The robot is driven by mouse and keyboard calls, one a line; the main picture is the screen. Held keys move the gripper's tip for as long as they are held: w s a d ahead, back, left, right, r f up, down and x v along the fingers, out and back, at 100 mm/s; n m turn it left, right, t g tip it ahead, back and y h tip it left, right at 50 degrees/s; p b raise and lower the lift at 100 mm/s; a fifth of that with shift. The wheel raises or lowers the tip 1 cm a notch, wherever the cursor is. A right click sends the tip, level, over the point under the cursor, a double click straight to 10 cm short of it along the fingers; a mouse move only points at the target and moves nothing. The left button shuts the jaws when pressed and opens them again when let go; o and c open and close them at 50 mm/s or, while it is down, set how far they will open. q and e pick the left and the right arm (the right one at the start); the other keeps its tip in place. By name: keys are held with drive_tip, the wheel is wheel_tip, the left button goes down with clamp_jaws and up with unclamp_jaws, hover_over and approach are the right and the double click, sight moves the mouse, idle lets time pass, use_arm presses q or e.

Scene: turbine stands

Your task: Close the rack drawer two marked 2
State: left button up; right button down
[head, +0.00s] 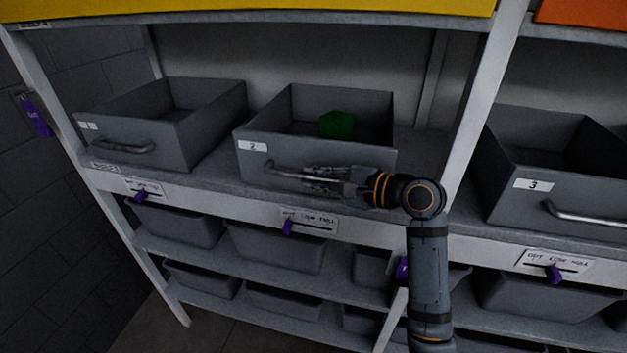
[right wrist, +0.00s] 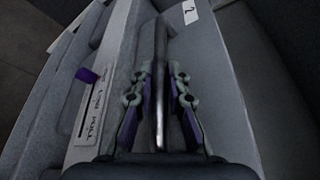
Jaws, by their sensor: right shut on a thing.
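The grey drawer marked 2 (head: 318,150) is pulled out on the rack shelf in the middle of the head view, with a green block (head: 336,125) inside it. Its white label (right wrist: 197,10) shows at the top of the right wrist view. My right gripper (head: 318,178) is at the drawer's front. Its fingers (right wrist: 158,95) lie on both sides of the metal bar handle (right wrist: 160,50) and are shut on it. The handle's left end (head: 270,166) shows beyond the fingers in the head view. My left gripper is not in view.
Another grey drawer (head: 165,125) stands to the left, and the drawer marked 3 (head: 555,165) stands right of a white upright (head: 480,110). Slider tags with purple knobs (head: 287,227) line the shelf edge. Grey bins (head: 275,247) fill the lower shelves.

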drive_tip(key=c, duration=1.5)
unclamp_jaws()
drive_tip(key=shift+w+r, duration=0.1)
drive_tip(key=shift+w, duration=0.05)
drive_tip(key=shift+o, duration=0.8)
drive_tip(key=shift+w+d, duration=0.1)
drive_tip(key=shift+d, duration=0.1)
drive_tip(key=v, duration=1.2)
